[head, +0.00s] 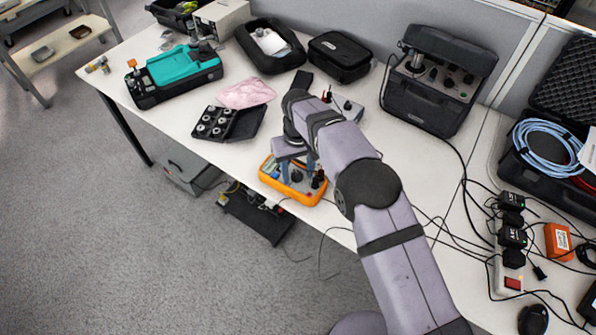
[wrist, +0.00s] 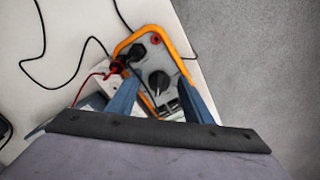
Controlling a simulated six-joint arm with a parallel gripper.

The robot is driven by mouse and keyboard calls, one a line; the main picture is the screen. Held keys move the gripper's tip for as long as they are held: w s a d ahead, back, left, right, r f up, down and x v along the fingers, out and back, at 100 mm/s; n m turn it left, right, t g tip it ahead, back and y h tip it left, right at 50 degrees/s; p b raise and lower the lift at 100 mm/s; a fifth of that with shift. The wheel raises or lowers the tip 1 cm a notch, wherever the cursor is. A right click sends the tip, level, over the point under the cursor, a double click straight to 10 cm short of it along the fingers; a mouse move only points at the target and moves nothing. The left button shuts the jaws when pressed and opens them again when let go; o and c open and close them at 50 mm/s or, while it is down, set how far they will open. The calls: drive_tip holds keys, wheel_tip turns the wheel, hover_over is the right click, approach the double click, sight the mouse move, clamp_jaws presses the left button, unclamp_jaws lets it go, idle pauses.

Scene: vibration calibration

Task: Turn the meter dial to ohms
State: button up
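The orange-edged meter (head: 291,190) lies on the white table near its front edge, below my gripper (head: 294,160). In the wrist view the meter (wrist: 130,42) has a grey face with a black round dial (wrist: 159,82) near its middle. Black and red plugs sit at its upper end. My gripper (wrist: 160,98) is open, with its two blue fingers apart on either side of the lower part of the meter. The dial shows between and just beyond the fingertips. No contact with the dial is visible. The dial's markings are too small to read.
A black case of round weights (head: 228,122) and a pink cloth (head: 246,93) lie left of the meter. A small grey box (head: 347,108) stands behind my arm. A large black instrument case (head: 437,80) stands at the back. Cables run across the table's right side.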

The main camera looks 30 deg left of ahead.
sight(299, 175)
drive_tip(key=shift+r+b, duration=0.8)
drive_tip(key=shift+r, duration=2.85)
drive_tip(key=shift+w+d, duration=0.15)
drive_tip(key=w+d+r+m+p, duration=0.1)
drive_tip(key=w+d+r+m, duration=0.2)
drive_tip(key=d, duration=0.9)
drive_tip(key=w+d+r+m+p, duration=0.1)
drive_tip(key=w+d+r+m, duration=0.15)
drive_tip(key=d, duration=1.05)
drive_tip(key=s+d+m+p, duration=0.1)
drive_tip(key=s+d+m, duration=0.4)
drive_tip(key=s+d, duration=1.3)
drive_tip(key=d, duration=0.3)
drive_tip(key=shift+d+f+p, duration=0.15)
drive_tip(key=shift+f+p, duration=0.15)
drive_tip(key=shift+f, duration=0.1)
